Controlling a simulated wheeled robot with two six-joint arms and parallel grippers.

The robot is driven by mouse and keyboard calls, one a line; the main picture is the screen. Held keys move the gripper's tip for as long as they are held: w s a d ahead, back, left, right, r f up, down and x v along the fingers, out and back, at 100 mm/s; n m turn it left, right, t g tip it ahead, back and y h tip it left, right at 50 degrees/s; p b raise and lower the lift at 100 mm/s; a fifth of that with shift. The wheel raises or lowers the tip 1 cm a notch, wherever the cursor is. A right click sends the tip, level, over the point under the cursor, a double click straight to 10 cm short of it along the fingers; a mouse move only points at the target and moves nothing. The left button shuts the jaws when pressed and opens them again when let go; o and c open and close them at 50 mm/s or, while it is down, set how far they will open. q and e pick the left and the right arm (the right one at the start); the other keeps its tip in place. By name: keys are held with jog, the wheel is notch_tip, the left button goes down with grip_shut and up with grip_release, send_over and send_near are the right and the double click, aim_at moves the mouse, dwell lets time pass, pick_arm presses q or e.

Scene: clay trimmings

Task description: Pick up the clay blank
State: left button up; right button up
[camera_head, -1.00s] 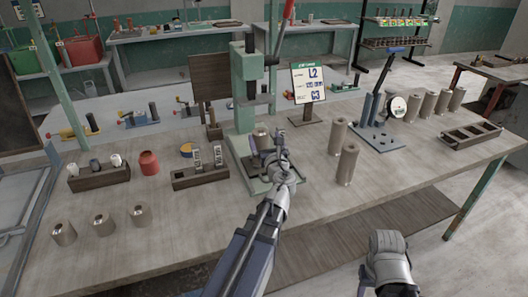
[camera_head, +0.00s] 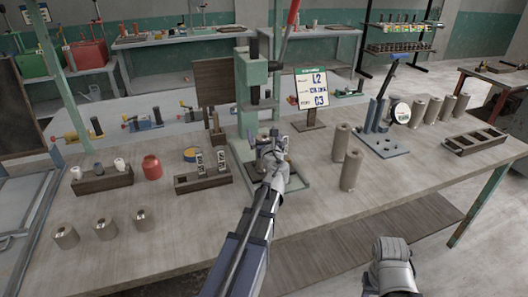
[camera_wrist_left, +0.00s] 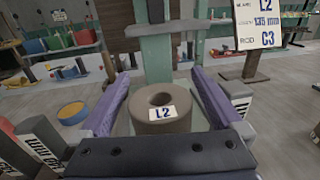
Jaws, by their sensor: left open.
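The clay blank (camera_wrist_left: 160,126) is a squat grey-brown cylinder with a round hole in its top and a white L2 label on its front. It stands upright on the base of the green press (camera_head: 246,100). My left gripper (camera_head: 268,142) is open at the press. In the left wrist view its two purple fingers (camera_wrist_left: 160,92) lie on either side of the blank, with a gap visible on each side. In the head view the gripper hides most of the blank. My right arm shows at the bottom right, but its fingers are not seen.
Tall cylinders (camera_head: 352,170) stand to the right. A dark label rack (camera_head: 203,180) is close on the left, near a red jar (camera_head: 152,167). Three short cylinders (camera_head: 105,227) stand at front left.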

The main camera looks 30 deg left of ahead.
pick_arm(q)
jog(key=shift+w, duration=0.1)
jog(key=shift+c, duration=0.4)
grip_shut()
dwell(0.3)
jog(key=shift+a, duration=0.1)
